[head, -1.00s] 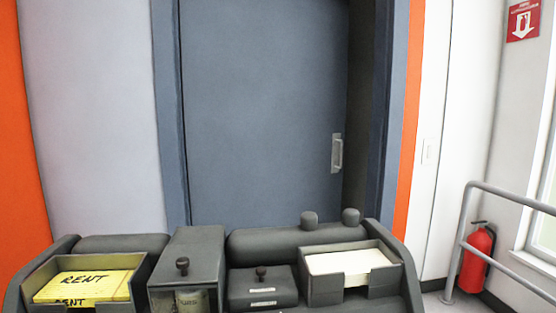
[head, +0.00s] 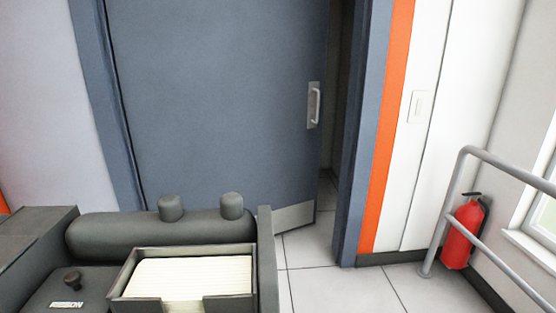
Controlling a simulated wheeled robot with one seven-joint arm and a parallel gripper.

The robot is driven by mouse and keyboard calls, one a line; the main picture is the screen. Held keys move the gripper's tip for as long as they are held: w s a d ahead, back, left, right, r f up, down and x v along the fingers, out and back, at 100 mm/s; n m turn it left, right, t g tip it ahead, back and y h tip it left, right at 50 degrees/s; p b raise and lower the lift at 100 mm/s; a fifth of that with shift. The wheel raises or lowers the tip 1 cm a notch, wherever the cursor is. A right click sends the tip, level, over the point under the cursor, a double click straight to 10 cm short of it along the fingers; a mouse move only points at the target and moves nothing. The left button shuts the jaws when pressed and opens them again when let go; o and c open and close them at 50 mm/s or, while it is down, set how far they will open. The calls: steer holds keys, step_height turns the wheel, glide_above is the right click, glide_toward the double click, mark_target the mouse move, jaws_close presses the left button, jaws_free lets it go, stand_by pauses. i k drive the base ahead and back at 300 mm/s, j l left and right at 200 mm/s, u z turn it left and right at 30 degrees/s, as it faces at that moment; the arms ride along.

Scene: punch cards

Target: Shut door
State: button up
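The door (head: 215,100) is a blue-grey panel in the head view, hung in a blue-grey frame (head: 362,130). It stands ajar, with a dark gap between its right edge and the frame. A metal pull handle (head: 314,105) is on the door's right side. A metal kick plate (head: 293,217) shows at its lower right corner. The lower left of the door is hidden behind dark equipment. My gripper is not in view.
A dark machine (head: 160,234) with a tray of cards (head: 192,278) stands in front of the door at lower left. Tiled floor (head: 330,288) is clear to its right. A metal railing (head: 451,190) and a red fire extinguisher (head: 462,232) are at right. A light switch (head: 417,107) is on the wall.

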mark_target(220, 97)
steer(key=i+l, duration=0.75)
steer(key=i, duration=0.15)
steer(key=i+l, duration=0.75)
steer(key=i, duration=0.2)
steer(key=i+j, duration=0.15)
steer(key=i, duration=0.35)
steer(key=i+j, duration=0.2)
steer(key=i, duration=0.25)
steer(key=i+j, duration=0.15)
steer(key=i, duration=0.35)
steer(key=i+j, duration=0.2)
steer(key=i, duration=0.3)
